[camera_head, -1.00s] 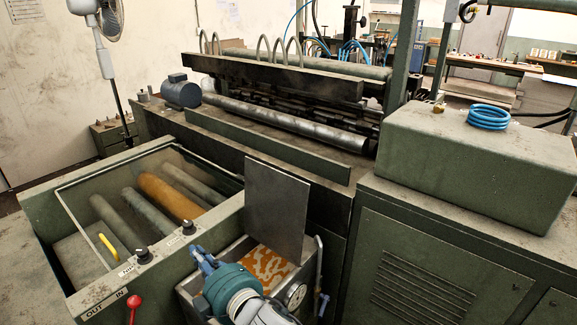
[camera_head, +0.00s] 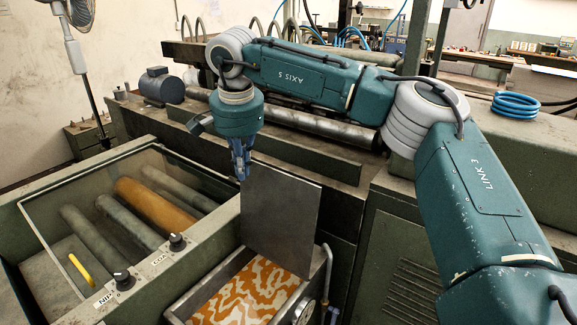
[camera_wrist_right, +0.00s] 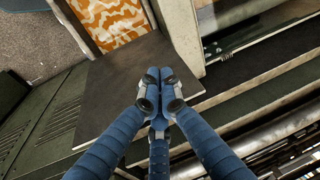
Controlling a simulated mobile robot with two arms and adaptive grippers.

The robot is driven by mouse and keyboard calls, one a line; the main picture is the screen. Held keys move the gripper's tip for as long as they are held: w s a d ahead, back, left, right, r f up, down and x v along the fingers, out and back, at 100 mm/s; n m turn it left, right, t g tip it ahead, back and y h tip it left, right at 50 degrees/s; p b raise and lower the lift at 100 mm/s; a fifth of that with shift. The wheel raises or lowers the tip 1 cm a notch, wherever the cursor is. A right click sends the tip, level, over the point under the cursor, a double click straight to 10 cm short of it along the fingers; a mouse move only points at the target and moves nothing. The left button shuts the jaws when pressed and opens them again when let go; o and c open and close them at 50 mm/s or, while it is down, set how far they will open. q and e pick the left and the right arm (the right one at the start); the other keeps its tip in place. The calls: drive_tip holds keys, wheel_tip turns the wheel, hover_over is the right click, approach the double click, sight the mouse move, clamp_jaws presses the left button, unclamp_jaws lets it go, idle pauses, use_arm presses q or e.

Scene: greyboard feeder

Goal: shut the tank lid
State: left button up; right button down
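The tank lid (camera_head: 283,212) is a flat dark grey plate standing raised at the back edge of the open tank (camera_head: 190,308). Orange and white patterned contents (camera_head: 245,292) show inside the tank. My right gripper (camera_head: 241,174) points down at the lid's upper left corner; I cannot tell whether it touches. In the wrist view the lid (camera_wrist_right: 112,92) lies beyond the right gripper (camera_wrist_right: 160,82), whose blue fingers are together with nothing visible between them. The patterned contents (camera_wrist_right: 110,18) show past the lid's edge. My left gripper is not in view.
A long machine roller (camera_head: 290,122) lies behind the lid. A bent pipe (camera_head: 327,270) stands at the tank's right. A blue hose coil (camera_head: 516,104) sits at the right.

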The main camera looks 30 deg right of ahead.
drive_tip(key=s+d+r+m+h+b, duration=0.1)
drive_tip(key=d+r+h, duration=0.1)
drive_tip(key=d+r, duration=0.3)
drive_tip(key=s+d+r+h+b, duration=0.1)
drive_tip(key=s+d+r+h, duration=0.1)
drive_tip(key=d, duration=0.6)
wheel_tip(320, 180, down, 9)
drive_tip(key=p, duration=0.4)
drive_tip(key=shift+a+g+p, duration=0.3)
drive_tip(key=shift+p, duration=0.05)
drive_tip(key=shift+w+d+f+y, duration=0.1)
drive_tip(key=shift+y, duration=0.2)
drive_tip(key=shift+w, duration=0.1)
